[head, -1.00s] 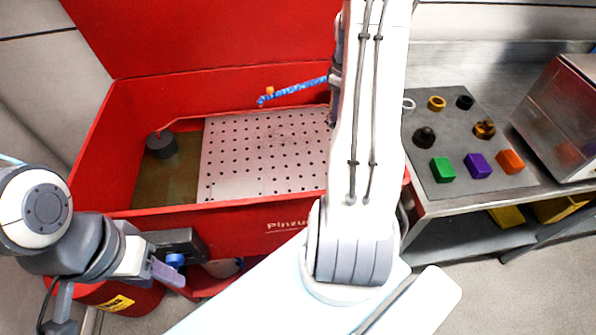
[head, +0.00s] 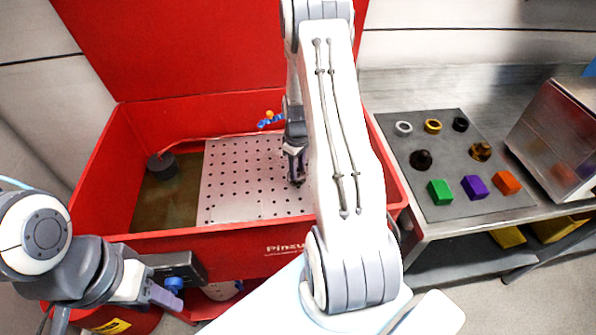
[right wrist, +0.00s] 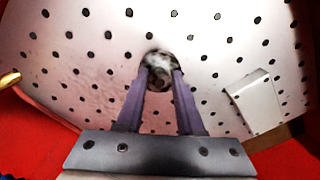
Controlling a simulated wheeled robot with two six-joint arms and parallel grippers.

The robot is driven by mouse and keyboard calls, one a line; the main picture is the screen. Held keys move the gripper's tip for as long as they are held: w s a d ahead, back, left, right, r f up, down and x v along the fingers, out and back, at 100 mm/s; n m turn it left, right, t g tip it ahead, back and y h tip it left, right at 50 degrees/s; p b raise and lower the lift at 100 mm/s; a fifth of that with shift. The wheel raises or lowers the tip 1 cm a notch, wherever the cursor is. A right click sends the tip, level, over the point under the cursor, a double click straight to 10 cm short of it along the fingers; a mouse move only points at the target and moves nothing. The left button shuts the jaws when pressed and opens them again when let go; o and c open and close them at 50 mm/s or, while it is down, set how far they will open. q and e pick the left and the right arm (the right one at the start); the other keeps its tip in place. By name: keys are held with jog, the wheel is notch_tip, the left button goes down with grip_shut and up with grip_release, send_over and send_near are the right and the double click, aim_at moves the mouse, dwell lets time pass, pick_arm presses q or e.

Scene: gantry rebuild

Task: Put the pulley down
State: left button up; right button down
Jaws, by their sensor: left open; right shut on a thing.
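My right gripper (head: 296,178) is over the perforated plate (head: 235,190) inside the red parts washer, pointing down. In the right wrist view its two purple fingers (right wrist: 160,82) are shut on a small, round, metallic-looking pulley (right wrist: 158,62), with the perforated plate behind it. I cannot tell whether the pulley touches the plate. In the head view the pulley is too small and hidden to make out. My left gripper (head: 168,292) is open and empty, in front of the washer at the lower left.
The red washer's walls (head: 200,238) surround the plate; a dark round piece (head: 162,165) stands at its left. A blue nozzle (head: 270,122) is near the back wall. On the right, a grey mat (head: 440,150) holds several rings, knobs and coloured blocks beside a clear-fronted box (head: 555,135).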

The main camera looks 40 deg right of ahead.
jog(key=shift+f, duration=0.95)
jog(key=shift+f, duration=0.15)
jog(key=c, duration=0.5)
grip_release()
jog(key=shift+c, duration=0.2)
notch_tip(320, 180, up, 12)
jog(key=shift+r+b, duration=0.2)
jog(key=shift+b, duration=0.25)
